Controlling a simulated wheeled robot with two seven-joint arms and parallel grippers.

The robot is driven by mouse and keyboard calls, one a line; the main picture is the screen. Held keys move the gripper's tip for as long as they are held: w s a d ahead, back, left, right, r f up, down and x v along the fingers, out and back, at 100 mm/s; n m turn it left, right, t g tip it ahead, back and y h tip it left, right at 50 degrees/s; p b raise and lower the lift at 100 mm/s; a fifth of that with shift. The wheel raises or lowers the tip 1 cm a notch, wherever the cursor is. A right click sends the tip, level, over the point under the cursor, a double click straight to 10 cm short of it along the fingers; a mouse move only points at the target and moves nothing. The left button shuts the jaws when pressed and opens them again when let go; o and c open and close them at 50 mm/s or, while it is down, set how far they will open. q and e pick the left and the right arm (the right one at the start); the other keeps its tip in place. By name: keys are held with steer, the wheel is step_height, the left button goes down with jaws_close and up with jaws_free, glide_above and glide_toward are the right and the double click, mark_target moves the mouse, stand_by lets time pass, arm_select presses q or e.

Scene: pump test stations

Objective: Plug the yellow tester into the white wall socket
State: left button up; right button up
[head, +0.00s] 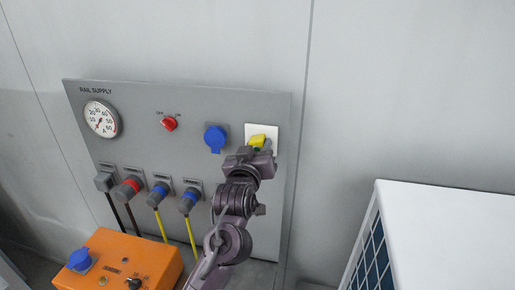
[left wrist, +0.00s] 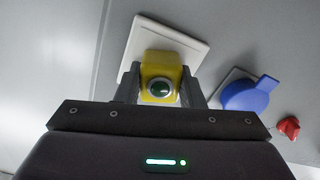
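The white wall socket (head: 275,131) is a square plate at the upper right of the grey panel. In the left wrist view the socket (left wrist: 193,50) lies right behind the yellow tester. The yellow tester (head: 257,140) is a small block; in the left wrist view the tester (left wrist: 161,67) shows a round dark green button facing me. My left gripper (head: 258,149) is shut on the tester, one finger on each side; it also shows in the left wrist view (left wrist: 161,92). The tester overlaps the socket plate; its plug side is hidden, so I cannot tell whether it is seated. My right gripper is out of view.
A blue capped outlet (head: 215,138) and a red switch (head: 169,124) sit left of the socket. A gauge (head: 101,119) and several cabled plugs are on the panel (head: 145,98). An orange box (head: 125,258) stands lower left, a white unit (head: 450,225) lower right.

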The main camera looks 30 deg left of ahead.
arm_select(q)
steer(key=o, duration=0.5)
steer(key=shift+c, duration=0.2)
steer(key=shift+s+d, duration=0.1)
steer(key=shift+s, duration=0.05)
steer(key=b+v, duration=0.3)
steer(key=v, duration=0.4)
steer(key=shift+s, duration=0.2)
steer(key=shift+f, duration=0.1)
